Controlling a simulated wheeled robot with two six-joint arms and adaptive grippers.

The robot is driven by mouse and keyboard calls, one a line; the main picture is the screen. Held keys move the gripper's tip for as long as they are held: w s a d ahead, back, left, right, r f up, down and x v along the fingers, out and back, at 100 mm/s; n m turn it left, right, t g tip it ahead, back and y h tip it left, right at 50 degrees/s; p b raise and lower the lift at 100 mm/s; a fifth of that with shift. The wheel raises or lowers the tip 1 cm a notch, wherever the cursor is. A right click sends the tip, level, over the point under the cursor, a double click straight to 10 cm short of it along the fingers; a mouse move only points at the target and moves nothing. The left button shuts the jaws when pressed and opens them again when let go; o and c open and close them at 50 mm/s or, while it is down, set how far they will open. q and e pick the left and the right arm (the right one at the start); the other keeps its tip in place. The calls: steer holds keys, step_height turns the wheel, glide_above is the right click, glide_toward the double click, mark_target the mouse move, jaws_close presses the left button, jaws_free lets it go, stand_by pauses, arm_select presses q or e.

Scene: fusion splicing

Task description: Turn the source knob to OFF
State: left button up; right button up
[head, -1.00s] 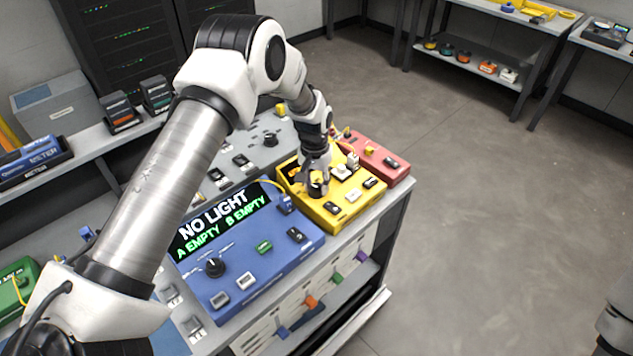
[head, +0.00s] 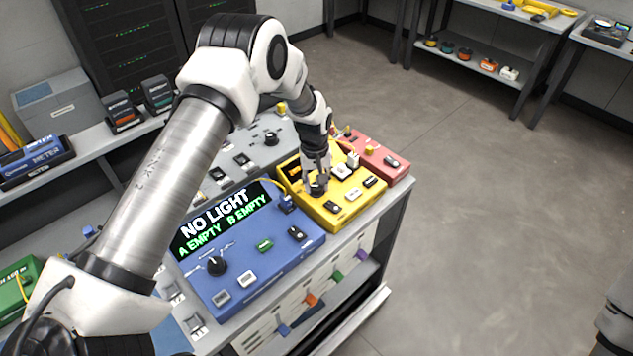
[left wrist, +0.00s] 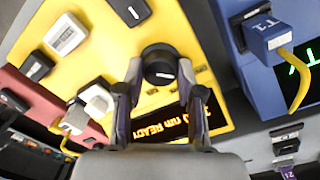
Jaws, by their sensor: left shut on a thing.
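The yellow source box (head: 345,212) stands on the bench between a blue meter box and a red box. The wrist view shows its lit orange display (left wrist: 165,128), partly hidden, with "nm READY" readable. The black round source knob (left wrist: 160,65) has a short white mark on its face; the knob's position label cannot be read. My left gripper (left wrist: 158,78) points down at the yellow box, its two fingers shut on either side of the knob. In the head view the left gripper (head: 318,183) largely hides the knob. My right gripper is out of view.
The blue meter box (head: 262,262) reads "NO LIGHT, A EMPTY B EMPTY" and has its own black knob (head: 217,265). The red box (head: 385,163) sits close behind the yellow one. White and black switches stand near the source knob. Open floor lies right of the bench.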

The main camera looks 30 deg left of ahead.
mark_target(315, 185)
arm_select(q)
steer(key=o, duration=1.2)
steer(key=shift+c, duration=0.2)
steer(key=shift+r, duration=0.1)
step_height(315, 185, up, 12)
steer(key=shift+a, duration=0.2)
steer(key=shift+s, duration=0.1)
